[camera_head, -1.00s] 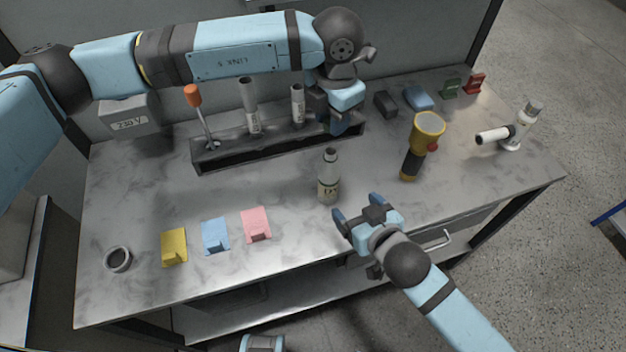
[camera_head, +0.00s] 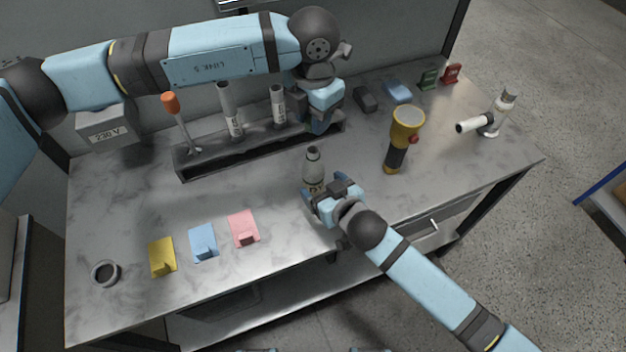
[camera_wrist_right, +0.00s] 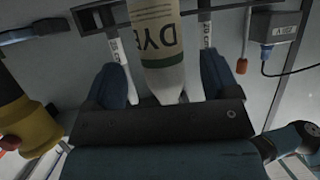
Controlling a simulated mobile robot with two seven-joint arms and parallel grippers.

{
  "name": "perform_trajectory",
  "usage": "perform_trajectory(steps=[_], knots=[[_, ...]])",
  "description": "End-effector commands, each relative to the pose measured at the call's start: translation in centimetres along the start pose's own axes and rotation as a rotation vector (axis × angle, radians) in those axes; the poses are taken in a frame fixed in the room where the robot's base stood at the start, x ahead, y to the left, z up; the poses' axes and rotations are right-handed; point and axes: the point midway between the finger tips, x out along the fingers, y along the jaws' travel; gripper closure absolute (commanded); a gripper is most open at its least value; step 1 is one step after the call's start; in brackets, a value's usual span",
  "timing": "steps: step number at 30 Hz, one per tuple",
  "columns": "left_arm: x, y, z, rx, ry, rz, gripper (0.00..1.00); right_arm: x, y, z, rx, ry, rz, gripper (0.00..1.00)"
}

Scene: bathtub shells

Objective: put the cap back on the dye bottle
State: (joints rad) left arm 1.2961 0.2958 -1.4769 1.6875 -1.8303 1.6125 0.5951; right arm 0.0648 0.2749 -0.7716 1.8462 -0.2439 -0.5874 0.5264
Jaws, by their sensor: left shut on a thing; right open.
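The dye bottle (camera_head: 313,165) stands upright on the bench, grey with a pale label and a dark, uncapped-looking top. My right gripper (camera_head: 319,192) is low at its front side, fingers open. In the right wrist view the bottle (camera_wrist_right: 162,45), labelled "DYE", shows between the two spread fingers (camera_wrist_right: 164,75), with gaps on both sides. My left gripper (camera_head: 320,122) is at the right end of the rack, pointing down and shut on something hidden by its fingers. I cannot make out a cap in either view.
The dark rack (camera_head: 250,152) behind the bottle holds an orange-handled tool (camera_head: 171,105) and two white tubes. A yellow flashlight (camera_head: 405,125) stands right of the bottle. Yellow, blue and pink cards and a grey ring (camera_head: 105,272) lie front left. The bench between cards and rack is clear.

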Motion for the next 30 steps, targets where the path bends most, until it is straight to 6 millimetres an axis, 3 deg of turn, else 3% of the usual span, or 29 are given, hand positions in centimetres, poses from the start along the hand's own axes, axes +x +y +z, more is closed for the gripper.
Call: perform_trajectory(steps=[3,9,21,30], knots=[[0.0,0.0,0.0,0.0,0.0,0.0,0.9,2.1,0.0,-0.1,0.0,0.0,0.001,0.19],[0.0,0.0,0.0,0.0,0.0,0.0,0.9,4.1,0.0,0.0,0.0,0.0,0.0,0.19],[0.0,0.0,0.0,0.0,0.0,0.0,0.9,4.7,0.0,0.0,0.001,-0.001,0.0,0.19],[0.0,0.0,0.0,0.0,0.0,0.0,0.9,4.6,0.0,0.0,0.001,-0.001,0.0,0.88]])
